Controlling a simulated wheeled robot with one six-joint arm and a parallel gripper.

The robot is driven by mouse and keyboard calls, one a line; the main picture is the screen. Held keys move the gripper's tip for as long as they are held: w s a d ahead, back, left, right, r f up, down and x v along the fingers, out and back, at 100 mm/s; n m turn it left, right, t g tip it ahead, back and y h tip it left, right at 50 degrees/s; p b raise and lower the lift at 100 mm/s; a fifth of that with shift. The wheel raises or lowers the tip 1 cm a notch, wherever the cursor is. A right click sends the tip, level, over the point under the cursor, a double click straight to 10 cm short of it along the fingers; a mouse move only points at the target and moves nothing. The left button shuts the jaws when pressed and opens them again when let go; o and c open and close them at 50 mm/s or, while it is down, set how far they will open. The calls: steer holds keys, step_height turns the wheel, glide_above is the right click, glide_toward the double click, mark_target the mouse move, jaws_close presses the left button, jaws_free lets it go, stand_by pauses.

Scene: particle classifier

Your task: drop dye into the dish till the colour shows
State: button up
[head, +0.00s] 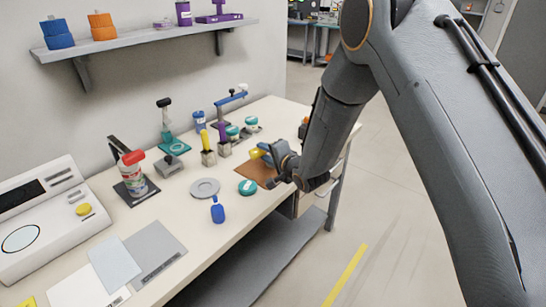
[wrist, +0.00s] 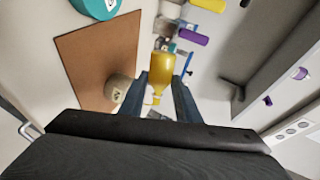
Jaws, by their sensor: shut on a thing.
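My gripper (head: 270,154) is shut on a small yellow bottle (head: 256,153), above or beside the brown mat (head: 250,171) near the table's right end. In the wrist view the yellow bottle (wrist: 161,72) sits between the two fingers, its narrower end towards my wrist. A round grey dish-like disc (head: 205,187) lies on the table left of the mat; whether it holds anything is too small to tell. A blue bottle (head: 217,210) stands in front of it, apart from my gripper. Which of these is the task's dye or dish is not clear.
A teal round container (head: 247,187) is near the mat. A beige pot (wrist: 120,89) is close beside my left finger in the wrist view. Small holders with yellow and purple tops (head: 208,148) stand behind. A white instrument (head: 45,220) fills the left; a shelf (head: 150,38) hangs above.

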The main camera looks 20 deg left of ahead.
stand_by(0.4)
steer(key=shift+s+n+t+h, duration=0.1)
steer(key=shift+n+t+h, duration=0.25)
steer(key=shift+n, duration=0.75)
steer(key=shift+f+t+b, duration=0.15)
steer(key=shift+t+b, duration=0.1)
steer(key=shift+b, duration=0.1)
steer(key=shift+n, duration=0.3)
